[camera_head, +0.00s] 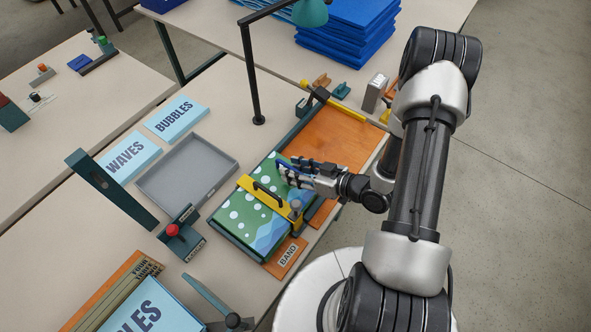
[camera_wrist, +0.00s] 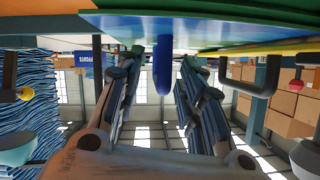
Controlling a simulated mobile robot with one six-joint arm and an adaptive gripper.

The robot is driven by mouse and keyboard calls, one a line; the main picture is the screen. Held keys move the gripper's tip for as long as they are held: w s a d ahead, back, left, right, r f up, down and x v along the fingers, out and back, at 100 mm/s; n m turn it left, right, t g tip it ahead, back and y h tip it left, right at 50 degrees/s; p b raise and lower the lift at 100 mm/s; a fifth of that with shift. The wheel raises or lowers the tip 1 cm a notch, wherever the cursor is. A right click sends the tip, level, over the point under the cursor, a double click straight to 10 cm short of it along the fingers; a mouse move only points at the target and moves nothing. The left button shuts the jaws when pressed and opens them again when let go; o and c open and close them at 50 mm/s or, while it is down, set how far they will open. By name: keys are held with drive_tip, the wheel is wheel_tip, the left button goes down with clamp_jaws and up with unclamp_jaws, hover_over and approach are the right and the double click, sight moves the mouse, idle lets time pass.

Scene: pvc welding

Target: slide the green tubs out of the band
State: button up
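No green tubs can be made out. A green panel with white dots and blue wave shapes (camera_head: 236,212) lies in a dark frame on the table. A yellow bar with a black handle (camera_head: 262,193) crosses it. An orange board under it carries a BAND label (camera_head: 288,254). My gripper (camera_head: 288,172) is over the panel's right side, beside the yellow bar. In the wrist view, my gripper's fingers (camera_wrist: 160,85) stand apart on either side of a blue upright piece (camera_wrist: 162,68), with gaps visible. The black handle (camera_wrist: 255,85) is right of them.
A grey tray (camera_head: 187,174) lies left of the panel, with WAVES (camera_head: 130,157) and BUBBLES (camera_head: 176,118) plates beyond. A red-button box (camera_head: 180,232) and a lamp post (camera_head: 252,80) stand near. Blue stacked sheets (camera_head: 345,35) are on the back table.

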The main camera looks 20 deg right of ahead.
drive_tip(key=shift+c, duration=0.6)
clamp_jaws()
idle(0.4)
